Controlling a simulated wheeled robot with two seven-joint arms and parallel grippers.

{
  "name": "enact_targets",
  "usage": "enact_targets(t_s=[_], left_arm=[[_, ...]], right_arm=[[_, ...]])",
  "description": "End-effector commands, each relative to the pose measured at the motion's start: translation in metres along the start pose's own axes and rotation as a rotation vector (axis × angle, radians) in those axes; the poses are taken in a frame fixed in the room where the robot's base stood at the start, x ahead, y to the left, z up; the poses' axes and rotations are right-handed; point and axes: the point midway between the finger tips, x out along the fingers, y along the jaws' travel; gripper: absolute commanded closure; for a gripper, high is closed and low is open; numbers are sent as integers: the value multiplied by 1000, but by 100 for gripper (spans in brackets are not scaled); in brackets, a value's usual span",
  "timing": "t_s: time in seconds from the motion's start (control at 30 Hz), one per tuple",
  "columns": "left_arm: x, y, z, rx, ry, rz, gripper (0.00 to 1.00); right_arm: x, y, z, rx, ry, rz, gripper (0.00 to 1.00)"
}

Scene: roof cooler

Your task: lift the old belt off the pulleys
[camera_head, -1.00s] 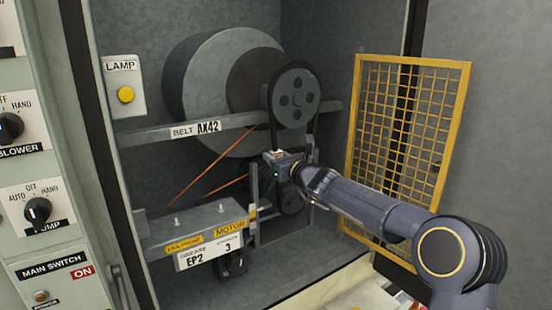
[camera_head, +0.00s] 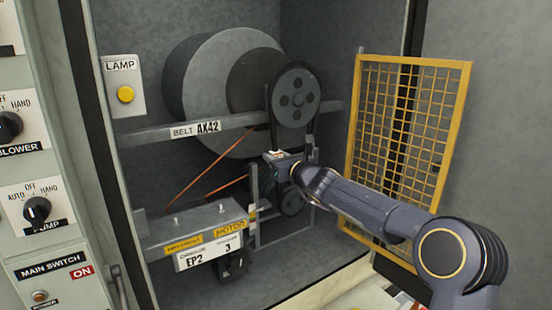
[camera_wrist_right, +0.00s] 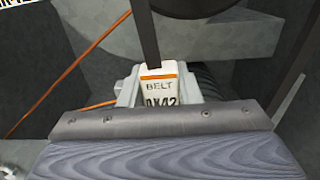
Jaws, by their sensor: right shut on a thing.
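The old belt (camera_head: 268,112) is a black band that runs over the upper grey pulley (camera_head: 297,96) and down towards the lower pulley (camera_head: 291,202). My wrist hides part of the lower run. My left gripper is not in view.
The motor base (camera_head: 195,226) is low left. A large grey drum (camera_head: 205,90) fills the back.

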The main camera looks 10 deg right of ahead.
Motion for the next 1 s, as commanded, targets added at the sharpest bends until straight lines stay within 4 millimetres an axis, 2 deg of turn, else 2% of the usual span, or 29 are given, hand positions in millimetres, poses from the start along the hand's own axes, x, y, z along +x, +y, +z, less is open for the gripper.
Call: enact_targets(t_s=[1.0], left_arm=[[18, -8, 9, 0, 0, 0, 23]], right_arm=[[-36, 0, 0, -1, -2, 1, 100]])
